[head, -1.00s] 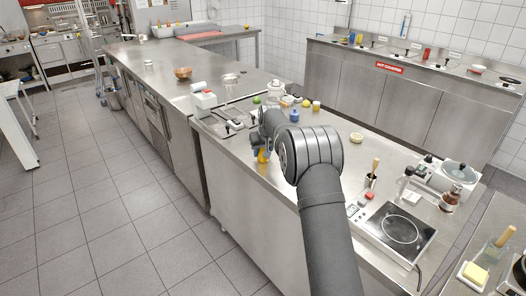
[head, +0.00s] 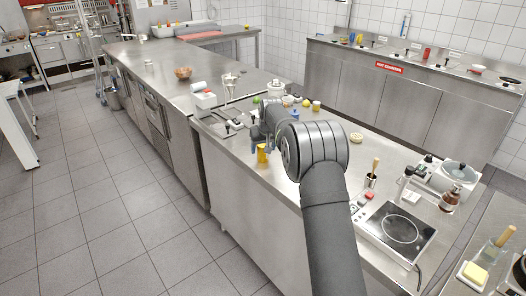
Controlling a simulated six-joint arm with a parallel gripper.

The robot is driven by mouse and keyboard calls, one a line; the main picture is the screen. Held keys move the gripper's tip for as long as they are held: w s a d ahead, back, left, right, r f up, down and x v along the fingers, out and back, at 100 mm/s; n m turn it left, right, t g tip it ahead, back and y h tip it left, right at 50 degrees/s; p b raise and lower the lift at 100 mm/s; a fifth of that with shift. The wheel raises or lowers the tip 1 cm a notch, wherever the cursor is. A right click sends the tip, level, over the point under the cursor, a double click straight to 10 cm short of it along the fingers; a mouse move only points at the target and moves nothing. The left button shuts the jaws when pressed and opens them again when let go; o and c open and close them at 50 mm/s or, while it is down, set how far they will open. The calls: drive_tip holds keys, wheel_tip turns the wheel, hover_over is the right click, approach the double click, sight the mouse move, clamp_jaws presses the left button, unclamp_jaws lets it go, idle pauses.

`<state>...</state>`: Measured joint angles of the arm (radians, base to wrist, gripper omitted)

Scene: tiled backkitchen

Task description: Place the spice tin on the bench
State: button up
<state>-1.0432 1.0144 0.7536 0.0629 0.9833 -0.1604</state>
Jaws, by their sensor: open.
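A small yellow tin (head: 262,154), which I take to be the spice tin, stands upright on the steel bench (head: 240,173) near its front left edge. My gripper (head: 264,144) is right at the tin's upper part, its jaws open. At this size I cannot tell whether a finger touches the tin. My arm hides the bench to the right of the tin.
Behind my gripper are a white-topped jar (head: 276,90), a yellow cup (head: 316,106) and several small items. A white dispenser (head: 203,101) stands at left. A hot plate (head: 400,229) is at right. The bench edge is close to the tin.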

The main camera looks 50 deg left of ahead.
drive_tip(key=v, duration=0.9)
drive_tip(key=shift+r, duration=0.25)
drive_tip(key=shift+d, duration=0.1)
drive_tip(key=x, duration=1.2)
drive_tip(key=shift+s, duration=0.1)
drive_tip(key=shift+r, duration=1.8)
